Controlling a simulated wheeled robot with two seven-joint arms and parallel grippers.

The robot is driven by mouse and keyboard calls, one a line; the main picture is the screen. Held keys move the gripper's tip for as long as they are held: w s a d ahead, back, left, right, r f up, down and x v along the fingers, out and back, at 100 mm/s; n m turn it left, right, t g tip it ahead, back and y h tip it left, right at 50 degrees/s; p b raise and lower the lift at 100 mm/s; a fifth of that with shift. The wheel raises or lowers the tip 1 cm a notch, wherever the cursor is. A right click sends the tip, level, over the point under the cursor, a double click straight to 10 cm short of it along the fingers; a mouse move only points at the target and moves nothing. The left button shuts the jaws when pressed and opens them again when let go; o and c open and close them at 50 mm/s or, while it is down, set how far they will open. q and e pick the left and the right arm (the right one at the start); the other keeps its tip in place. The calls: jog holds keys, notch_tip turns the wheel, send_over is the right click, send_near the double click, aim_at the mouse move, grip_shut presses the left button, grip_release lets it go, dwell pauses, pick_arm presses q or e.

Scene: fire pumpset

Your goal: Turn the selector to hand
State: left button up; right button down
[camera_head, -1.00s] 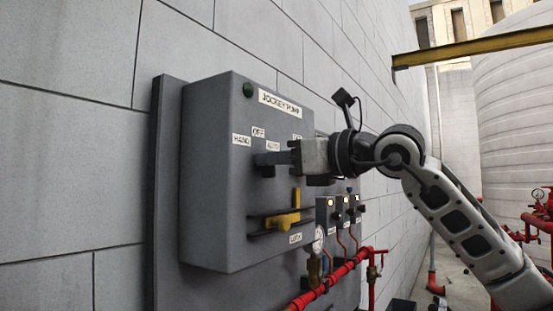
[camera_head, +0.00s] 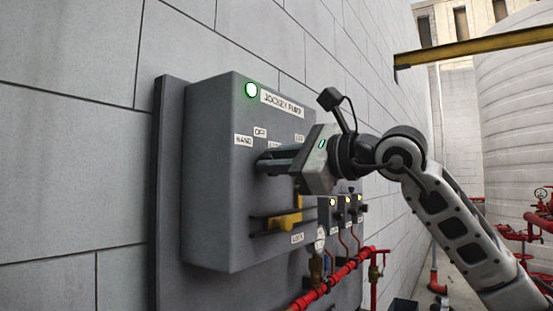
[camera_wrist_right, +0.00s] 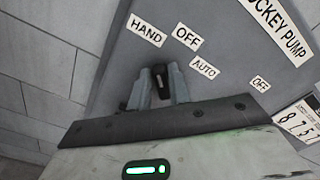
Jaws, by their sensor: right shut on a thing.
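The grey jockey pump panel (camera_head: 225,215) is on the wall, with HAND (camera_head: 243,140), OFF (camera_head: 260,132) and AUTO labels around the selector; AUTO is mostly covered in the head view but readable in the wrist view (camera_wrist_right: 204,67). The dark selector knob (camera_wrist_right: 160,82) sits between the two fingers of my right gripper (camera_head: 264,163), which is shut on it. In the wrist view the knob's white-marked end points up, roughly toward HAND and OFF. The gripper body is tilted. The green lamp (camera_head: 251,90) is lit. My left gripper is out of view.
A yellow handle (camera_head: 284,222) sticks out below the selector. Smaller boxes with lit yellow lamps (camera_head: 333,203), a gauge and red pipes (camera_head: 345,270) lie lower right. A yellow beam (camera_head: 475,45) crosses at upper right.

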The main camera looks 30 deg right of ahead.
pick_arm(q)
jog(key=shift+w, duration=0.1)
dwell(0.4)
pick_arm(e)
jog(key=c, duration=1.4)
grip_release()
jog(key=shift+c, duration=0.2)
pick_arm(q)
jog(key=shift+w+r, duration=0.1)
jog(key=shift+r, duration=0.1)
pick_arm(e)
jog(key=shift+s, duration=0.1)
pick_arm(q)
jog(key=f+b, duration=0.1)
jog(key=b, duration=0.1)
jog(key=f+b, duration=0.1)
jog(key=b, duration=0.1)
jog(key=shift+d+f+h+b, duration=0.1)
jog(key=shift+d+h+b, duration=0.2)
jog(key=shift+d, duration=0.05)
pick_arm(e)
jog(key=v, duration=1.5)
jog(key=shift+s+d, duration=0.2)
jog(key=shift+s, duration=0.15)
jog(key=shift+f, duration=0.1)
